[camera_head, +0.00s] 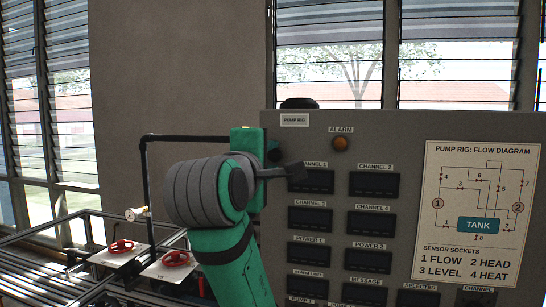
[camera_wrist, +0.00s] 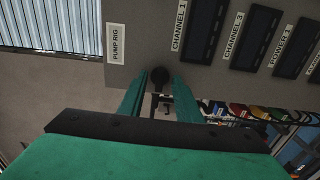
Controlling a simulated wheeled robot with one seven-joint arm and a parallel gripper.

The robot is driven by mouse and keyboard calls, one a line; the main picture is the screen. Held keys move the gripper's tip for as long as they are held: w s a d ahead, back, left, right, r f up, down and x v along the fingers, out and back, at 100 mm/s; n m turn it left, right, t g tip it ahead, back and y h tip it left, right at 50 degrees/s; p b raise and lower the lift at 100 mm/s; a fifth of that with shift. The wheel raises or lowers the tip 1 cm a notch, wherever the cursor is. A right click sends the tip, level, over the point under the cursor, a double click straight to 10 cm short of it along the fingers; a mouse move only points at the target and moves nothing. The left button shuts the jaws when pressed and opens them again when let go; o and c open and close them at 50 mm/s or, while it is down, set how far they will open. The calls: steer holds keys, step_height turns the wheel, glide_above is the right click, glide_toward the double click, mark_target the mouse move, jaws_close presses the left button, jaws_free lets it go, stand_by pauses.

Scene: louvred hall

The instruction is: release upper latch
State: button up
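In the wrist view, a round black knob (camera_wrist: 160,76) sits near the panel's edge, below the PUMP RIG label; it may be the upper latch. My gripper (camera_wrist: 160,83) points at it with two green fingers apart, one on each side. A gap shows between the fingers, and I see no clear grip on the knob. In the head view, my green and grey wrist stands at the upper left edge of the grey panel (camera_head: 410,133). It hides the fingertips and most of the latch area there.
The panel carries dark displays (camera_head: 374,184), an orange alarm lamp (camera_head: 340,143) and a flow diagram (camera_head: 477,213). At left are a black pipe (camera_head: 146,175), a gauge (camera_head: 137,213) and red handwheels (camera_head: 174,258) over a metal frame. Coloured parts (camera_wrist: 240,110) show below the panel's edge in the wrist view.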

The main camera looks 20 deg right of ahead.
steer(key=v, duration=0.6)
steer(key=shift+s+a, duration=0.2)
steer(key=shift+s, duration=0.05)
steer(key=v, duration=1.1)
stand_by(0.5)
stand_by(2.2)
